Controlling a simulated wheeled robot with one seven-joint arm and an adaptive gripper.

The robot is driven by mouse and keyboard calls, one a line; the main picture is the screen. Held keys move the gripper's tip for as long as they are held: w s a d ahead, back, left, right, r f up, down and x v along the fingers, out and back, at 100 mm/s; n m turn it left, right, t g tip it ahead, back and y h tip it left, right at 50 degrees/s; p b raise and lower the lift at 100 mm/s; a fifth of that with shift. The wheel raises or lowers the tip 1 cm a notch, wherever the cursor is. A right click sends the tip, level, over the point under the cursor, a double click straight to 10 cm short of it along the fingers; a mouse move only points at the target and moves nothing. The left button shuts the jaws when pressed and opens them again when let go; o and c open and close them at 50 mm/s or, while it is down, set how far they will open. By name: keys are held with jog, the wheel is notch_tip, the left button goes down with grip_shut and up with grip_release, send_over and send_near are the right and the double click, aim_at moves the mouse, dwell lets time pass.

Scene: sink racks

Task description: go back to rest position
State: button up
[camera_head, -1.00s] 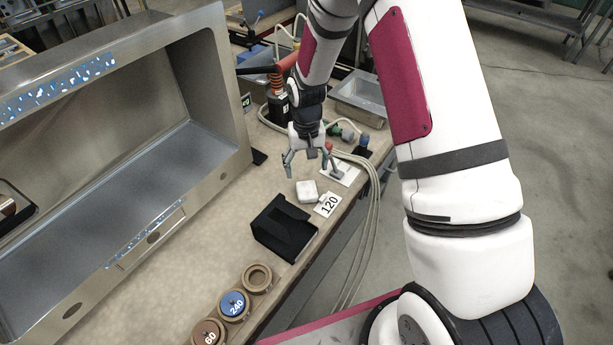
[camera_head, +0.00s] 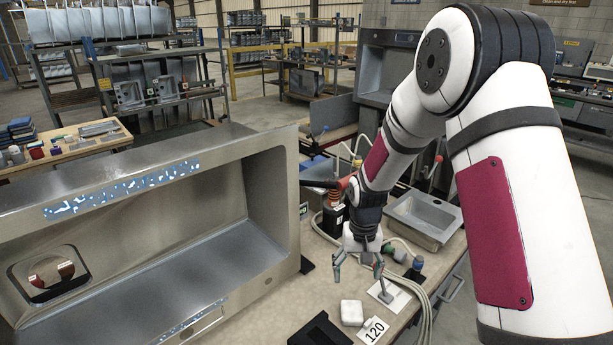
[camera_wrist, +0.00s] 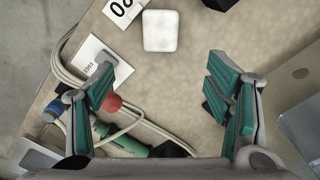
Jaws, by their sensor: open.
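My gripper (camera_head: 364,272) hangs above the workbench, open and pointing down, with nothing between its fingers. In the wrist view the fingers (camera_wrist: 166,98) are spread wide over bare bench top. A white rounded block (camera_head: 352,312) lies on the bench in front of the gripper, apart from it; it also shows in the wrist view (camera_wrist: 160,30), beyond the fingertips.
A large steel sink (camera_head: 150,190) lies on its side at left. A steel basin (camera_head: 424,217) stands at back right. Hoses (camera_head: 425,312) run along the bench edge.

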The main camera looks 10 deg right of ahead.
jog(key=s+r+t, duration=0.1)
jog(key=s+r, duration=0.4)
jog(key=r, duration=0.6)
jog(key=s+r+t, duration=0.2)
jog(key=s+r, duration=0.3)
jog(key=r, duration=0.5)
jog(key=s+r+n+t, duration=0.1)
jog(key=s+r, duration=0.3)
jog(key=s, duration=0.4)
jog(key=s+r+t, duration=0.1)
jog(key=s+r, duration=0.3)
jog(key=s, duration=0.5)
jog(key=shift+s+r+n, duration=0.2)
jog(key=shift+r+n, duration=0.1)
jog(key=shift+n, duration=0.1)
jog(key=shift+d, duration=0.1)
